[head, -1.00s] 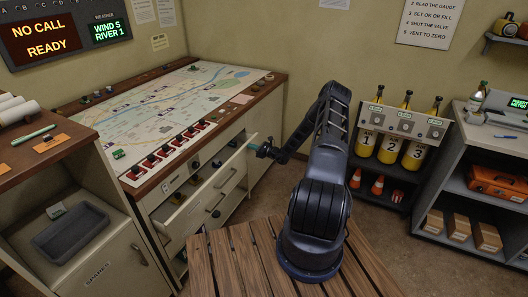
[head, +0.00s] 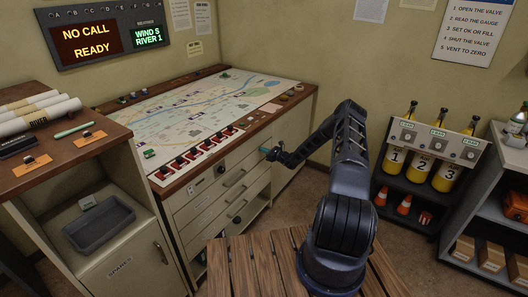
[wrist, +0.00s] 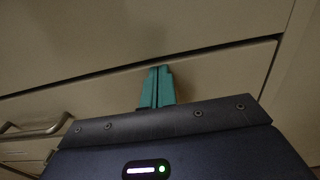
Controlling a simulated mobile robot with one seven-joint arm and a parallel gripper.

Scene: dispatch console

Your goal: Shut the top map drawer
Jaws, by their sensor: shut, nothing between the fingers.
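The top map drawer (head: 222,188) is in the cream cabinet under the map table, with a bar handle on its front. In the head view its front looks flush or nearly flush with the cabinet; a small remaining gap cannot be ruled out. My gripper (head: 268,152) is at the right end of the drawer front, near its upper edge. In the wrist view the green fingertips (wrist: 157,88) are together and empty, at the dark seam above the drawer front (wrist: 95,103). Whether they touch it cannot be told. The drawer's handle (wrist: 35,130) shows at lower left.
The map table (head: 215,100) has a row of red switches along its front edge. A side cabinet with a grey tray (head: 100,225) stands at left. A slatted wooden surface (head: 240,265) lies in front, under my arm. Numbered yellow bottles (head: 420,172) stand at right.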

